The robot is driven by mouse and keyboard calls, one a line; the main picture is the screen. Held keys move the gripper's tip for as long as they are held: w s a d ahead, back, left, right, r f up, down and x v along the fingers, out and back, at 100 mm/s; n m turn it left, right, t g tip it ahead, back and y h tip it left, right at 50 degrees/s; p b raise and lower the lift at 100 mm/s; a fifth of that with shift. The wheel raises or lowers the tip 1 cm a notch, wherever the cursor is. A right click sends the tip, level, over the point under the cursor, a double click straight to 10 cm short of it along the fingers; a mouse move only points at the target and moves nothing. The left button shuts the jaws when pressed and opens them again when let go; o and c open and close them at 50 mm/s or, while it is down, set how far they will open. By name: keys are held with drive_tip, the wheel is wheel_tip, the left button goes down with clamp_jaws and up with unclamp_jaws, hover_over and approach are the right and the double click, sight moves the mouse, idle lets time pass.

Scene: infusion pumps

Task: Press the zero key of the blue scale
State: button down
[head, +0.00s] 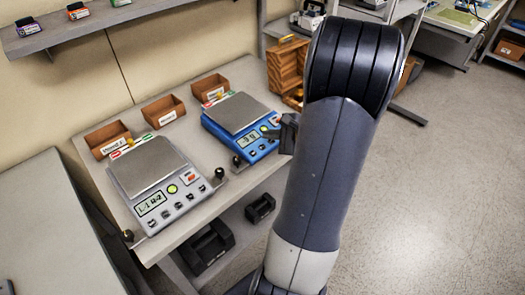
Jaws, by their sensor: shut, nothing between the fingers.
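The blue scale (213,126) stands on the right part of the bench, with a grey weighing plate (236,112) on top. Its lit display (248,140) faces the front, and a green round button (264,129) shows beside it. My gripper (273,133) is shut and empty at the right front of the blue scale, close to its key panel. It hides part of the panel. The zero key cannot be picked out, and I cannot tell whether the fingertips touch a key.
A grey scale (151,168) with a lit display stands to the left on the same bench (103,183). Several brown bins (163,111) line the back. A wooden box (287,65) sits behind my arm. Dark devices (207,246) lie on the lower shelf. Open floor is at right.

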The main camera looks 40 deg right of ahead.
sight(257, 144)
drive_tip(key=shift+w+f+b, duration=0.25)
drive_tip(key=shift+f+b, duration=0.4)
drive_tip(key=shift+f, duration=0.25)
drive_tip(key=shift+w+f+b, duration=0.2)
drive_tip(key=shift+f+b, duration=0.45)
drive_tip(key=shift+f, duration=0.2)
idle(0.7)
drive_tip(key=shift+w+f+b, duration=0.1)
drive_tip(key=shift+f+b, duration=0.3)
drive_tip(key=shift+b, duration=0.15)
drive_tip(key=shift+w+f+b, duration=0.1)
drive_tip(key=shift+f+b, duration=0.2)
drive_tip(key=shift+b, duration=0.1)
idle(0.4)
drive_tip(key=shift+r, duration=0.1)
drive_tip(key=shift+s+r+p, duration=0.2)
drive_tip(key=shift+r+p, duration=0.2)
drive_tip(key=shift+r, duration=0.25)
drive_tip(key=r+p, duration=0.1)
drive_tip(key=r, duration=0.1)
drive_tip(key=s+r+p, duration=0.1)
drive_tip(key=r+p, duration=0.1)
drive_tip(key=shift+s+r, duration=0.2)
drive_tip(key=shift+r, duration=0.2)
